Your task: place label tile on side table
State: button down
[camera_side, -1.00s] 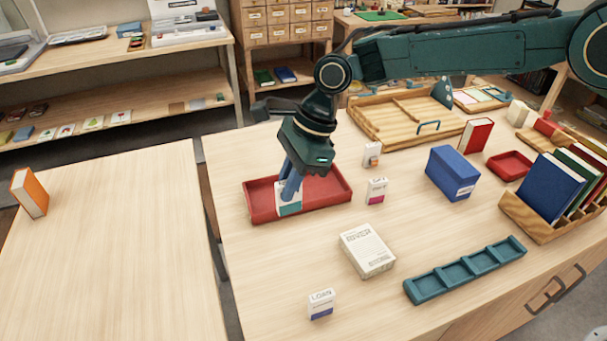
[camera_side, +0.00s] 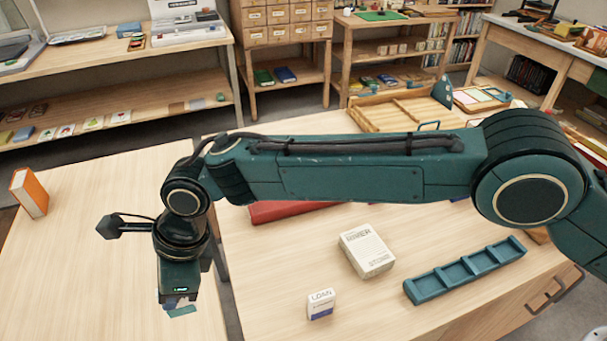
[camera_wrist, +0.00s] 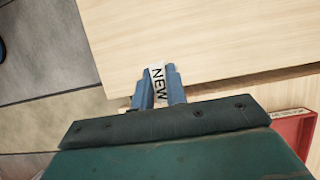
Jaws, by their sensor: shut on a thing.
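My gripper (camera_side: 178,300) hangs over the right part of the side table (camera_side: 80,265), the pale wooden table at the left of the side view. In the wrist view its two blue fingers (camera_wrist: 158,92) are shut on the label tile (camera_wrist: 158,80), a white tile reading "NEW". The tile's height above the table is hard to tell.
An orange book (camera_side: 29,193) stands at the side table's far left; the rest of its top is clear. A gap separates it from the main table, which bears a red tray (camera_side: 285,211), a white box (camera_side: 366,251), a loan card block (camera_side: 321,304) and a teal rack (camera_side: 466,270).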

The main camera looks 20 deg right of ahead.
aim_at(185, 313)
jog(key=shift+f, duration=4)
jog(key=shift+f, duration=0.1)
jog(key=c, duration=1.4)
grip_release()
jog(key=v, duration=1.2)
jog(key=shift+d, duration=0.1)
